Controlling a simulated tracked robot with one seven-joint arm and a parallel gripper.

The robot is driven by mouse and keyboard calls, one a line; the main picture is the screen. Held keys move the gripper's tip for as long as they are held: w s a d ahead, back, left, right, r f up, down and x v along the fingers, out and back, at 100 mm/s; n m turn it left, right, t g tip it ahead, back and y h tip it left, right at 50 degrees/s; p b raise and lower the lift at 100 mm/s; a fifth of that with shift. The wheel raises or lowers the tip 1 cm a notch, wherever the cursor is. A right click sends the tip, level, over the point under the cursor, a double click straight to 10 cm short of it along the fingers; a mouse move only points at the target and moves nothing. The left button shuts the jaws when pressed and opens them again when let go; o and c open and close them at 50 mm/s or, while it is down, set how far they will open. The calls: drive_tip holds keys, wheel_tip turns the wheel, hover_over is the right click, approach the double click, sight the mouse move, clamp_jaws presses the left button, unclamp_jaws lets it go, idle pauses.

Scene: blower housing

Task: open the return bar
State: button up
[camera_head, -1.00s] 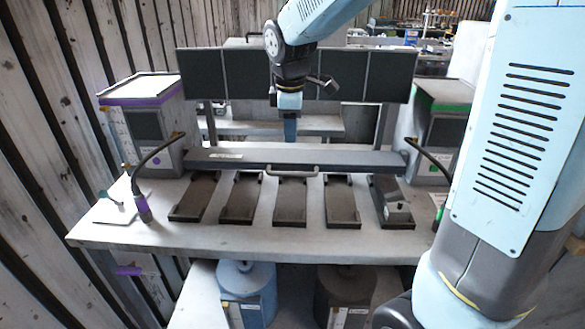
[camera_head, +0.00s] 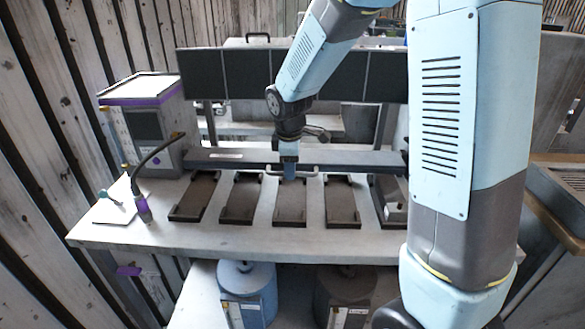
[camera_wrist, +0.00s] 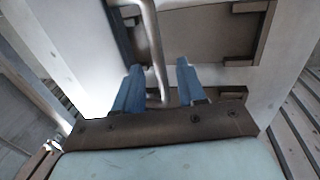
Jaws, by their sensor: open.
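The return bar (camera_head: 230,158) is a long dark bar lying across the bench behind the row of dark trays. A light curved handle (camera_head: 309,174) sticks out from the middle of its front edge. My gripper (camera_head: 289,177) points down at this handle, in front of the bar, and hides part of it. In the wrist view the handle (camera_wrist: 154,45) runs between the two blue fingers of my gripper (camera_wrist: 160,65). The fingers are open, with a gap showing on the right side of the handle. The handle lies closer to the left finger; contact cannot be told.
Several dark trays (camera_head: 241,197) stand on the pale bench (camera_head: 180,235) in front of the bar. Dark panels (camera_head: 245,75) rise behind it. A purple-trimmed box (camera_head: 150,125) and a bent black hose (camera_head: 150,158) are at left. My arm hides the right side.

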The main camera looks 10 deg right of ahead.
drive_tip(key=shift+w+f, duration=0.1)
drive_tip(key=shift+f, duration=0.35)
clamp_jaws()
idle(0.4)
